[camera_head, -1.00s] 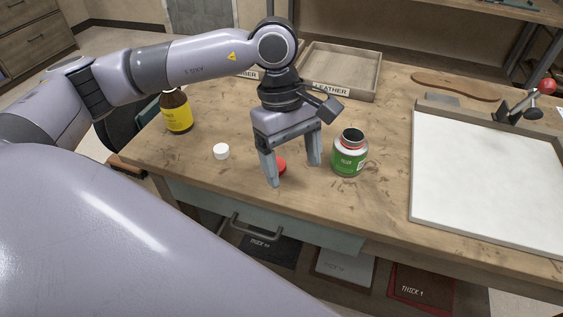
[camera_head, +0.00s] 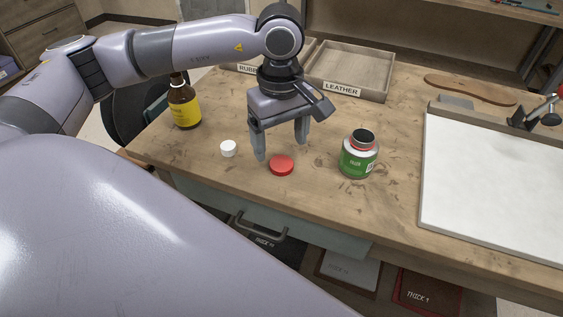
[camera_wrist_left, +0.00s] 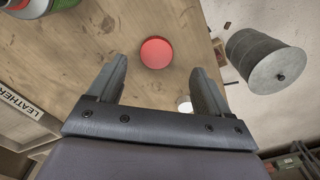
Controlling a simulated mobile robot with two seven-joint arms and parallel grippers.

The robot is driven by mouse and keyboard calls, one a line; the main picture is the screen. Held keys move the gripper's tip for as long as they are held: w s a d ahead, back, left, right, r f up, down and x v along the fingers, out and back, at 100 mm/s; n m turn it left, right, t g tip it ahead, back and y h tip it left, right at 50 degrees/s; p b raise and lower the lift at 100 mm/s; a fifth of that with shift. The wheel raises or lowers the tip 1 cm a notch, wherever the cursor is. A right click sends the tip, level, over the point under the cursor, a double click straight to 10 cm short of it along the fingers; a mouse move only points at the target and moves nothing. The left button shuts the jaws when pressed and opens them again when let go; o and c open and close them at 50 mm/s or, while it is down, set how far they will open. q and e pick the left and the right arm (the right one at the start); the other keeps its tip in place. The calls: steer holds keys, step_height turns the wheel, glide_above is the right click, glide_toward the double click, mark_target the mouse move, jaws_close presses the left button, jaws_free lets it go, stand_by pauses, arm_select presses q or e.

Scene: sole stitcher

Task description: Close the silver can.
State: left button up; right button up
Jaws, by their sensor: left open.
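The silver can (camera_head: 359,155) with a green label stands upright on the workbench, its dark mouth open at the top. It shows partly at the upper left of the left wrist view (camera_wrist_left: 40,6). A red lid (camera_head: 281,166) lies flat on the bench left of the can. It also shows beyond my fingers in the left wrist view (camera_wrist_left: 156,53). My left gripper (camera_head: 281,148) is open and empty, above and just behind the red lid, not touching it. My right gripper is not in view.
A small white cap (camera_head: 228,148) and a brown bottle with a yellow label (camera_head: 184,106) stand to the left. A LEATHER tray (camera_head: 347,90) is behind. A white board (camera_head: 490,185) lies on the right. Bare bench surrounds the can.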

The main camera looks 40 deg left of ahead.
mark_target(283, 165)
arm_select(q)
steer(key=shift+w+d+f, duration=0.1)
steer(key=shift+f, duration=1.2)
steer(key=shift+w+d+f, duration=0.1)
steer(key=shift+f, duration=1.2)
steer(key=c, duration=1.1)
